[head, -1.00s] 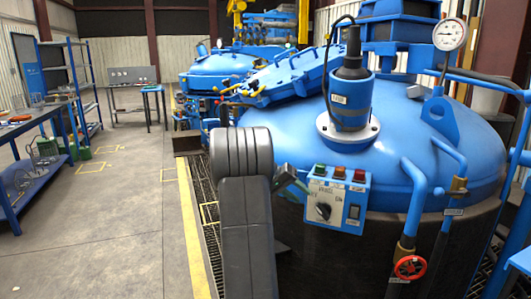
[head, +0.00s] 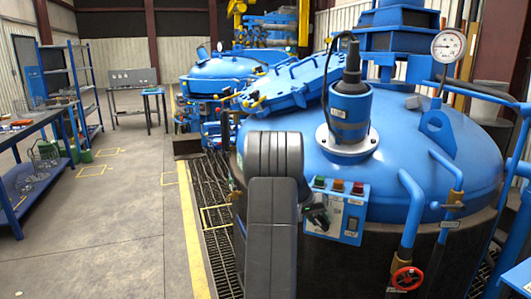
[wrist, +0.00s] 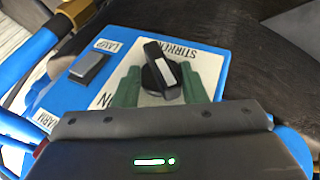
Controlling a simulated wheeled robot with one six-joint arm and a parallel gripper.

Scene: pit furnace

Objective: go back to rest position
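A blue control box (head: 351,222) with a black rotary switch knob (wrist: 160,68) is on the front of the large blue-lidded furnace (head: 440,165). The knob has a white mark and sits on a white plate lettered "STIRRER". My gripper (wrist: 161,78) has its two green fingers apart, one on each side of the knob, with visible gaps. In the head view my gripper (head: 318,214) is at the box's left side and hides the knob. My dark arm (head: 272,200) stands in front of the furnace.
A red valve wheel (head: 407,278) and blue pipes are right of the box. A blue motor (head: 350,110) stands on the lid. Floor grating (head: 215,225) runs along the furnace. The open floor (head: 110,230) lies left, with a workbench (head: 35,130) beyond.

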